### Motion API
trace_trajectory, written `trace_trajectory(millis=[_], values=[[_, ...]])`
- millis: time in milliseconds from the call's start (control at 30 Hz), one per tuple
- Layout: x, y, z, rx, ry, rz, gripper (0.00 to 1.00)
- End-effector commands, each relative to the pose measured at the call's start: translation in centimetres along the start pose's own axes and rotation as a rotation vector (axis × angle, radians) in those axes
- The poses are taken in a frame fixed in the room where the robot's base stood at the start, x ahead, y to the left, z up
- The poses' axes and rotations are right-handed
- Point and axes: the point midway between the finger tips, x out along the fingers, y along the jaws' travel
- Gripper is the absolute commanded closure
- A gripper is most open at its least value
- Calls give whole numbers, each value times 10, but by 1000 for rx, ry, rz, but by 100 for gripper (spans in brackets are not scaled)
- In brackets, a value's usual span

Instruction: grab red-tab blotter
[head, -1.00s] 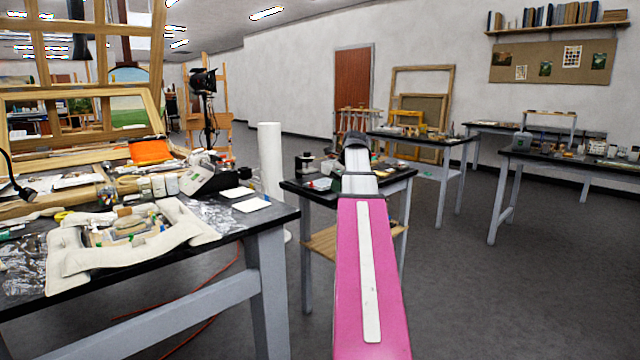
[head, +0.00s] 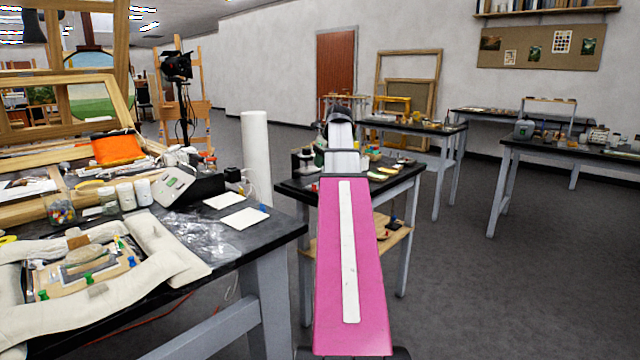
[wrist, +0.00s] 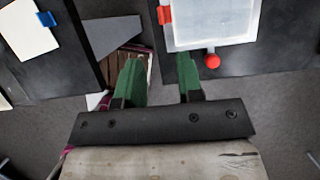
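In the wrist view, a pale, rimmed rectangular piece (wrist: 212,20) lies on a dark tabletop at the upper right. A red tab (wrist: 165,15) sits on its left edge and a round red knob (wrist: 212,61) near its lower edge. I cannot tell whether it is the blotter or a tray. My gripper (wrist: 158,62), with green fingers, is open and empty, below and left of it in the picture. A white card (wrist: 22,22) with a blue tab (wrist: 47,19) lies on the other table. In the head view my arm hides my gripper.
The left table (head: 262,232) holds white cards (head: 243,218), jars and a padded white frame (head: 165,250). A smaller dark table (head: 405,183) stands behind my arm. A tall white roll (head: 256,160) stands between them. Floor at the right is open.

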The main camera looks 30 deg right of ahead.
Motion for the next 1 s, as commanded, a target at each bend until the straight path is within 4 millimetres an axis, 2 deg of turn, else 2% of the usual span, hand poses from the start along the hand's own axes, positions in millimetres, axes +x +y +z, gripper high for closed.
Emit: trace_trajectory(millis=[167,500,733,1000], values=[[11,0,0,0,1,0,66],[54,0,0,0,1,0,66],[68,-2,2,-1,1,0,66],[103,-3,3,0,1,1,66]])
